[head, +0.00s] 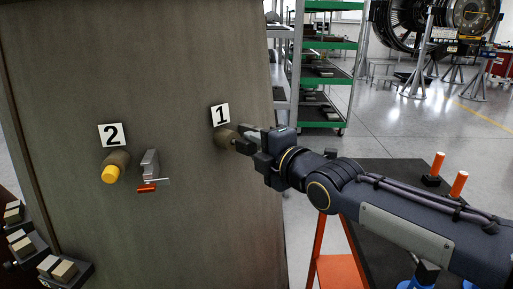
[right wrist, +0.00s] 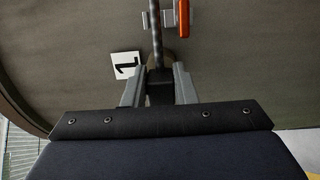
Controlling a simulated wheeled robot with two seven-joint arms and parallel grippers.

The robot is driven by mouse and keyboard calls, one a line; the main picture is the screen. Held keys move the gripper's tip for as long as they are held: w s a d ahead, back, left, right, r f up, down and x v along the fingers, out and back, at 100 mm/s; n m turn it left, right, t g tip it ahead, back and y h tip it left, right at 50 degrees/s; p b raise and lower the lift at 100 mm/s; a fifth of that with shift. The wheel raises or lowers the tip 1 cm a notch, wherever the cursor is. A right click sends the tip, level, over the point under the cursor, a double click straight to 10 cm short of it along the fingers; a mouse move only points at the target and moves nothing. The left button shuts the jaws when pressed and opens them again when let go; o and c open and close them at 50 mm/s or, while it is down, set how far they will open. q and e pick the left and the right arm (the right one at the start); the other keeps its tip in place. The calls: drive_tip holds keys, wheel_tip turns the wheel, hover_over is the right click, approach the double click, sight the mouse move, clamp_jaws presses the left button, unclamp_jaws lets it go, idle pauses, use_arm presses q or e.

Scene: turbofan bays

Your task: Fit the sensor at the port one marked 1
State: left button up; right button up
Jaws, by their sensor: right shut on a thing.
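The marker plate 1 (head: 220,115) is on the dark brown panel, above a round brown port (head: 224,138). My right gripper (head: 245,141) is at this port, coming from the right. In the right wrist view its two grey fingers (right wrist: 159,85) are shut on a dark piece, seemingly the sensor (right wrist: 158,92). The fingers and port hide much of it, so I cannot tell how deep it sits. The marker plate 1 also shows in that view (right wrist: 125,65), left of the fingers. My left gripper is not in view.
Left of port one are marker plate 2 (head: 112,134), a yellow-capped port (head: 111,174) and a grey bracket with a red handle (head: 149,172). Small blocks (head: 64,271) lie at lower left. A dark-topped cart with orange posts (head: 437,165) stands right; green shelving (head: 322,85) is behind.

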drive_tip(key=shift+b+x, duration=0.55)
drive_tip(key=shift+x, duration=0.5)
idle(0.4)
drive_tip(key=o, duration=1.1)
drive_tip(key=shift+s+a, duration=0.1)
drive_tip(key=shift+s+d, duration=0.3)
drive_tip(key=shift+s, duration=0.05)
drive_tip(key=v, duration=0.4)
drive_tip(key=shift+s+d+r+p, duration=0.2)
drive_tip(key=shift+s+d+p, duration=0.05)
drive_tip(key=shift+p, duration=0.15)
drive_tip(key=p+v, duration=0.2)
drive_tip(key=shift+s+p, duration=0.1)
drive_tip(key=shift+p, duration=0.3)
drive_tip(key=shift+f, duration=0.15)
